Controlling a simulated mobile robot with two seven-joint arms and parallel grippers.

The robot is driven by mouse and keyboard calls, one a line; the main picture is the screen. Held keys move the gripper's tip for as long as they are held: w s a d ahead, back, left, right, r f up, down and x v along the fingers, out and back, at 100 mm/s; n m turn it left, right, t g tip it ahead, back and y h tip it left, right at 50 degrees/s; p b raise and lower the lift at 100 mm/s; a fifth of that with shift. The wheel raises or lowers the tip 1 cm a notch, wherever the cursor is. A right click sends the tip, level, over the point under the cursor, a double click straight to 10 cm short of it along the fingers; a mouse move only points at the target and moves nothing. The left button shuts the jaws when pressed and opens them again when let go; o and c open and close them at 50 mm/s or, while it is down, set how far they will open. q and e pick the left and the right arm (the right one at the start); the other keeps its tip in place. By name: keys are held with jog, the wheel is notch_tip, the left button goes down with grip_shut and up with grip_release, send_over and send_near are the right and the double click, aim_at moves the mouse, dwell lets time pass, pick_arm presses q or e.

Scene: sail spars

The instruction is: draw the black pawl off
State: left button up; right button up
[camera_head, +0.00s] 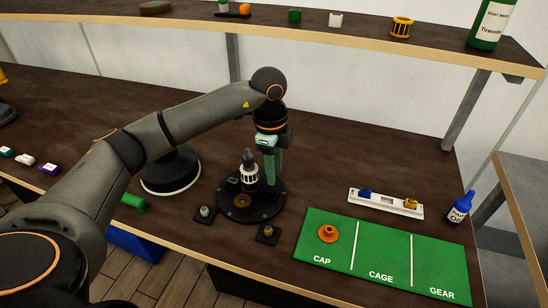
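A black round base (264,210) stands on the bench, with an upright spindle part (249,172) in black, white and grey and a brass-coloured ring (241,201) on it. My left gripper (271,180) points down over the base, just right of the spindle. Its greenish fingers are seen nearly edge-on, so the gap between them is not clear. I cannot single out the black pawl; it may be hidden or lost against the dark base. Small black plates with pegs sit left (205,213) and right (268,233) of the base. My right gripper is out of view.
A green mat (382,258) marked CAP, CAGE and GEAR holds an orange flanged cap (328,233) in CAP; the other fields are empty. A white tray (385,208) and blue bottle (460,208) stand behind it. A shelf (340,35) crosses above. A black-and-white disc (170,172) is left.

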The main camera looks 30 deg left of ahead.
aim_at(269, 190)
pick_arm(q)
jog(key=shift+a+r+y, duration=0.15)
jog(key=shift+a+y, duration=0.15)
jog(key=shift+a, duration=0.4)
jog(key=shift+a+n, duration=0.15)
jog(key=shift+n, duration=0.15)
notch_tip(269, 190, down, 8)
jog(key=shift+r, duration=0.2)
grip_shut()
jog(key=shift+o, duration=2.4)
grip_release()
notch_tip(269, 190, up, 13)
jog(key=b, duration=0.1)
jog(key=shift+f+b, duration=0.2)
jog(key=shift+b, duration=0.1)
